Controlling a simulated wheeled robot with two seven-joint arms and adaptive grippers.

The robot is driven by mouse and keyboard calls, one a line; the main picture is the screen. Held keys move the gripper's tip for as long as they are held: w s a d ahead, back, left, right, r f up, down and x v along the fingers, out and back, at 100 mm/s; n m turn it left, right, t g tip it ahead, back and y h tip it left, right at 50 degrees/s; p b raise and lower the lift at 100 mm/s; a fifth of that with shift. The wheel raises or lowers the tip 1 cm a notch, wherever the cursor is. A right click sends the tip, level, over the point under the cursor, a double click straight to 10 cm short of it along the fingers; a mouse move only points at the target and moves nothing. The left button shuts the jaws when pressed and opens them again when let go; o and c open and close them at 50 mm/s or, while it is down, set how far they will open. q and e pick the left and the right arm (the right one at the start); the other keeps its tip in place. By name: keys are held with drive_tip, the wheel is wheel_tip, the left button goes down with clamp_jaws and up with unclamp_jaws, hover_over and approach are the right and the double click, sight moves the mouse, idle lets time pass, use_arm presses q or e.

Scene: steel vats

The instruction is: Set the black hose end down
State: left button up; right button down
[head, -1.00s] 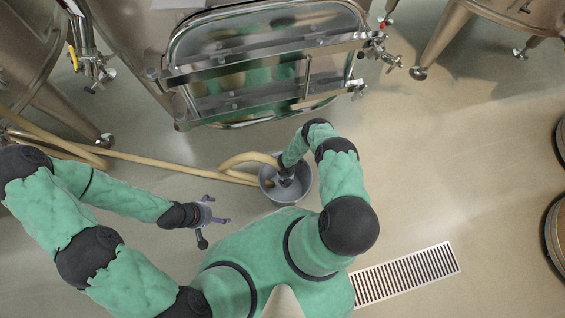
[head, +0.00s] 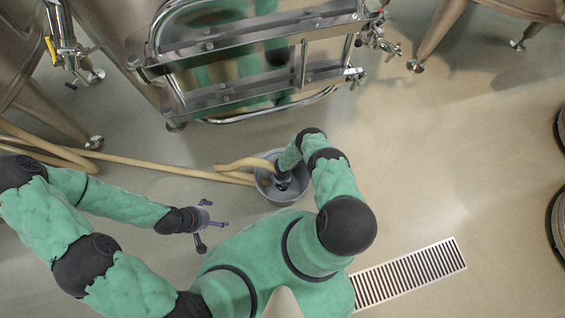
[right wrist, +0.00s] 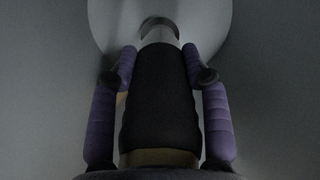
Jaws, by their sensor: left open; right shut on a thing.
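The black hose end (right wrist: 160,95) is a ribbed dark cuff with a pale metal tip, between the two purple fingers of my right gripper (right wrist: 164,62). That gripper is shut on it. In the head view, my right gripper (head: 283,183) reaches down into a grey bucket (head: 267,197) on the floor. The tan hose (head: 235,166) loops over the bucket's rim on the left. Bucket and arm hide most of the hose end there, and I cannot tell whether its tip touches the bottom. My left gripper (head: 212,225) is open and empty, left of the bucket.
A steel vat with a framed door (head: 250,70) stands behind the bucket, with valves (head: 378,38) at its right. More vat legs (head: 440,35) stand at both upper corners. A floor drain (head: 410,273) lies at the lower right. The floor right of the bucket is clear.

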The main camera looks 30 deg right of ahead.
drive_tip(key=shift+f+b, duration=0.4)
drive_tip(key=shift+f, duration=0.45)
drive_tip(key=shift+r, duration=0.1)
drive_tip(key=c, duration=0.6)
unclamp_jaws()
